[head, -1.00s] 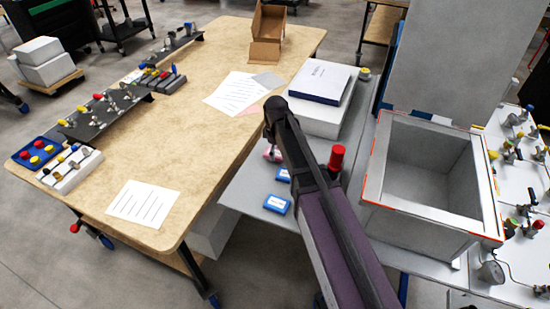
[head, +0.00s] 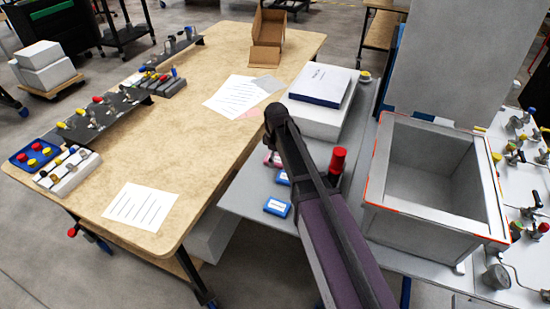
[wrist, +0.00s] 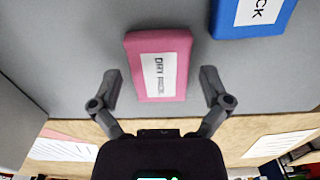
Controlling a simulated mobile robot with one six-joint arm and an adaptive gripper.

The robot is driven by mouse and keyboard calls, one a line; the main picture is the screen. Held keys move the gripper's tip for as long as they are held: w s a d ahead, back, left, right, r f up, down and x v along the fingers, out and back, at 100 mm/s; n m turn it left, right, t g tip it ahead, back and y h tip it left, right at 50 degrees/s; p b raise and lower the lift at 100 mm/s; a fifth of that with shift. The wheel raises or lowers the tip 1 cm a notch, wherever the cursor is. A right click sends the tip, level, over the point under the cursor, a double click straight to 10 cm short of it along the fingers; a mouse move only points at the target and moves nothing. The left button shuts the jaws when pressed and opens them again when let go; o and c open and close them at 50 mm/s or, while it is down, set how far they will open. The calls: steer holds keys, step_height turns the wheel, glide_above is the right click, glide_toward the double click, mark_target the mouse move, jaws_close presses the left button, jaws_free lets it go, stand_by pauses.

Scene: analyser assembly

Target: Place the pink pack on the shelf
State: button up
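The pink pack (wrist: 159,62) lies flat on a grey surface, with a white label that carries dark lettering. In the head view the pink pack (head: 268,158) is small and mostly hidden behind my arm. My gripper (wrist: 160,76) is open, with one finger on each side of the pack in the wrist view. There are gaps between the fingers and the pack, and the gripper holds nothing. My arm hides the fingers in the head view. I cannot tell which surface is the shelf.
Blue packs (head: 277,207) lie on the grey worktop (head: 245,188); one is close by in the wrist view (wrist: 248,17). A red-capped item (head: 338,159) stands right of my arm. A grey open box (head: 435,170) is further right. A wooden table (head: 185,125) is left.

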mark_target(276, 159)
steer(key=shift+r, duration=0.1)
stand_by(0.3)
step_height(276, 159, up, 12)
steer(key=p, duration=1.2)
stand_by(0.8)
steer(key=s+d+m, duration=1.3)
steer(key=s+d, duration=0.4)
steer(key=shift+s+m, duration=0.15)
steer(key=shift+m, duration=0.15)
